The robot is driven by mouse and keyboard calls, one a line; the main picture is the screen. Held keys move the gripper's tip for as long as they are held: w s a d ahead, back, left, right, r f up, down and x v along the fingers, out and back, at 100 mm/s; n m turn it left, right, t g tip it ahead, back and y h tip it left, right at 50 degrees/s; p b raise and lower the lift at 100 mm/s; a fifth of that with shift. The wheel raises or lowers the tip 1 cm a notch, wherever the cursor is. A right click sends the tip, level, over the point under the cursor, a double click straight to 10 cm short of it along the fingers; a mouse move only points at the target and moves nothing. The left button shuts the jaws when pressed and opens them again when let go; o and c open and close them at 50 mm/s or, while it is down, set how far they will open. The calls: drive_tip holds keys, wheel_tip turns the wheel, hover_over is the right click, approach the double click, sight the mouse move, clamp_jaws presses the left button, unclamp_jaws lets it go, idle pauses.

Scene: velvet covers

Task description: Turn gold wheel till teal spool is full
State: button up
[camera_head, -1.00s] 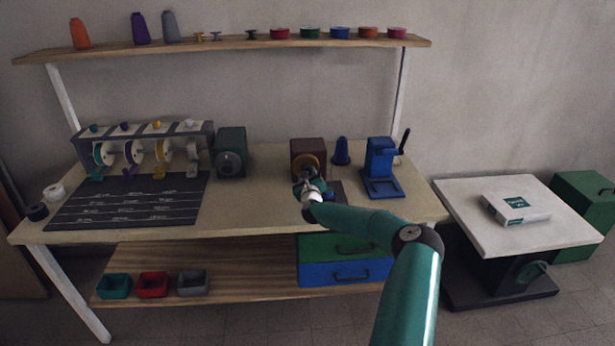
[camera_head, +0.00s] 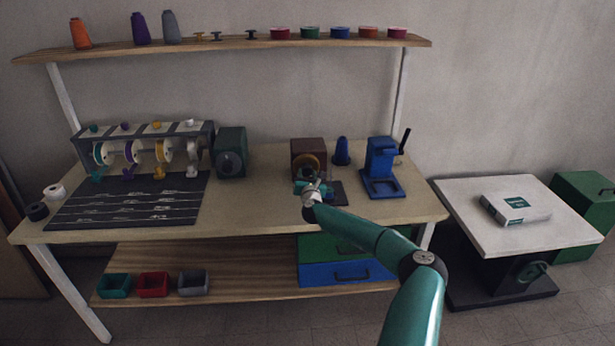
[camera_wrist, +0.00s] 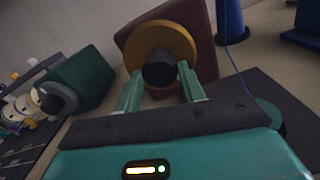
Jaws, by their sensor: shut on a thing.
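The gold wheel (camera_head: 306,162) is on the front of a dark red-brown box on the bench. It also shows in the wrist view (camera_wrist: 184,38), with a dark round knob (camera_wrist: 159,73) at its front. My gripper (camera_wrist: 160,82) is shut on this knob, one finger on each side. In the head view my gripper (camera_head: 310,180) is low in front of the wheel and covers part of it. The teal spool (camera_wrist: 269,114) shows partly at the right of the wrist view, beside my gripper. I cannot tell how full it is.
A blue thread cone (camera_head: 342,152) stands right of the box, and a blue thread runs from it towards the teal spool. A blue cranked device (camera_head: 382,170) stands farther right. A green machine (camera_head: 231,155) and a spool rack (camera_head: 150,145) stand left.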

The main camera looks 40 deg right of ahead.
drive_tip(key=shift+r, duration=0.1)
idle(0.3)
drive_tip(key=o, duration=1)
drive_tip(key=shift+c, duration=0.2)
drive_tip(key=shift+s, duration=0.1)
drive_tip(key=v, duration=1.3)
drive_tip(key=shift+s+a, duration=0.2)
drive_tip(key=shift+a, duration=0.1)
